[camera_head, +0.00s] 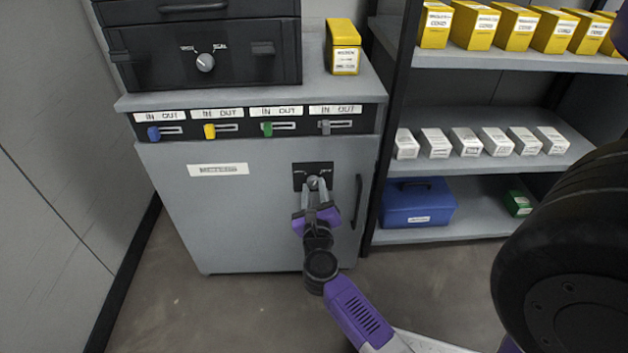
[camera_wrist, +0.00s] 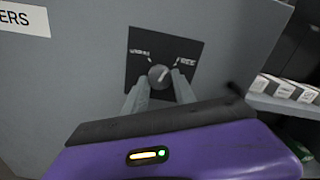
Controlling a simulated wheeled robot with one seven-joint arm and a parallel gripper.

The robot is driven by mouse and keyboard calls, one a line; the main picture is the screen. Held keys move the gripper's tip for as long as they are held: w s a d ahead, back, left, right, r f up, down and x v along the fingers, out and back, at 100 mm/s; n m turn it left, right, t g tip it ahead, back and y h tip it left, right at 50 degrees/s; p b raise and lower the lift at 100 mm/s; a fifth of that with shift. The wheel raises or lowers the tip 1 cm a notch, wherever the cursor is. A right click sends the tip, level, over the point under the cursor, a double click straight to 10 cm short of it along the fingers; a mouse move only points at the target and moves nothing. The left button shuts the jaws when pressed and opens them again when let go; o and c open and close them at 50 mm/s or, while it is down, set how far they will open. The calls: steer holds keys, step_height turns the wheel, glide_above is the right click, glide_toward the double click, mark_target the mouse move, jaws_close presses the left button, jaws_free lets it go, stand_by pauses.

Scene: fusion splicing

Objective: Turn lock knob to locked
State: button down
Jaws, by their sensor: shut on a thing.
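The lock knob (camera_head: 315,183) is a small round grey knob on a black plate on the front of the grey cabinet (camera_head: 240,230). In the wrist view the knob (camera_wrist: 159,76) shows a light pointer mark slanting to the upper right, toward the right-hand label. Labels stand on either side of it; their words are too blurred to read surely. My gripper (camera_head: 317,190) reaches up to the plate, its two grey fingers on either side of the knob. In the wrist view my gripper (camera_wrist: 160,90) is shut on the knob, and the fingers hide its lower sides.
A dark vertical handle (camera_head: 357,202) is close to the right of the plate. Coloured sliders (camera_head: 223,130) line the panel above. Shelves with yellow boxes (camera_head: 476,22), white boxes (camera_head: 466,141) and a blue case (camera_head: 417,203) stand to the right. The floor in front is clear.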

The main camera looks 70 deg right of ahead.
steer(key=n+p, duration=0.3)
steer(key=shift+r+n+p, duration=0.25)
steer(key=shift+n+p, duration=0.15)
steer(key=n+p, duration=0.3)
steer(key=shift+n, duration=0.3)
steer(key=n+p, duration=0.3)
steer(key=shift+f+n+p, duration=0.15)
steer(key=shift+n+p, duration=0.65)
steer(key=shift+n, duration=0.5)
steer(key=c, duration=1)
jaws_free()
steer(key=shift+p+v, duration=0.7)
steer(key=shift+v, duration=3.2)
